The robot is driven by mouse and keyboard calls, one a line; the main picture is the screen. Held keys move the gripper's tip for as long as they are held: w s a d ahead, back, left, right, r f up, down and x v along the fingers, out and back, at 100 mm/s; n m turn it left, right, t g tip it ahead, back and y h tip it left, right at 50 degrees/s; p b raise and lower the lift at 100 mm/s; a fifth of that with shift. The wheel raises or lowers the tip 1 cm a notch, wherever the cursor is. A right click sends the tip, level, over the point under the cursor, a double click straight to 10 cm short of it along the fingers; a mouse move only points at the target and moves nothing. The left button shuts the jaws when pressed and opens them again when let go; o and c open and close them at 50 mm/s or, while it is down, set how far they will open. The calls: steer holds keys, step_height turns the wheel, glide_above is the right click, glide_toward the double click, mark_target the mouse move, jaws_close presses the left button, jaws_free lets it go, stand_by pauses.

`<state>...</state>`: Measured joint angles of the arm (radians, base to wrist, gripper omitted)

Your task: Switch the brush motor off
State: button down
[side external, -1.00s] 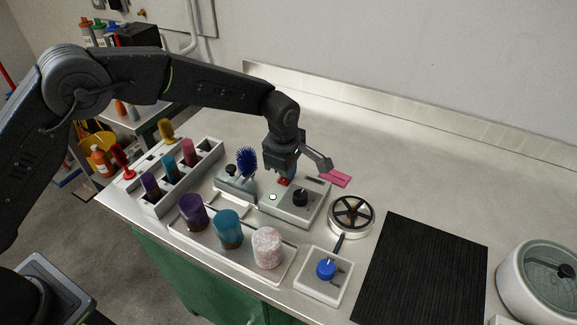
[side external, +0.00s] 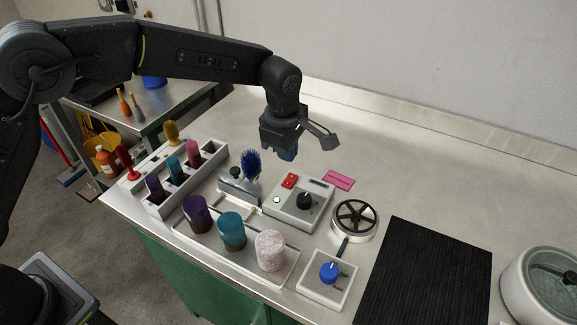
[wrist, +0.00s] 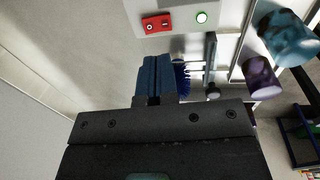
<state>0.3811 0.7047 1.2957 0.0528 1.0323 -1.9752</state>
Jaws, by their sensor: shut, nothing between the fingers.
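The brush motor's control box (side external: 288,214) is pale grey, with a red rocker switch (side external: 289,180), a black knob (side external: 305,200) and a small round lamp (side external: 277,199). In the wrist view the red switch (wrist: 157,25) shows two white marks; I cannot tell which side is pressed. The lamp (wrist: 201,17) has a bright green rim and pale centre there. The blue bristle brush (side external: 252,165) stands on its mount left of the box. My gripper (side external: 288,156) is shut and empty, above and behind the switch, apart from it. Its blue fingers (wrist: 155,65) are together in the wrist view.
Left of the box is a rack (side external: 160,207) with coloured pieces. In front, a tray (side external: 286,277) holds purple, blue and speckled cylinders. A blue-knobbed box (side external: 318,290), round spoked dish (side external: 333,226) and black mat (side external: 420,275) lie rightward. A pink card (side external: 338,180) lies behind.

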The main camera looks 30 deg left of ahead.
mark_target(292, 176)
steer(key=r, duration=0.5)
steer(key=shift+s+r, duration=0.4)
steer(key=shift+w+a+r, duration=0.1)
steer(key=shift+w+r, duration=0.05)
steer(key=shift+w, duration=0.6)
steer(key=f, duration=0.4)
steer(key=w+f, duration=0.1)
steer(key=f, duration=0.9)
steer(key=shift+w, duration=0.4)
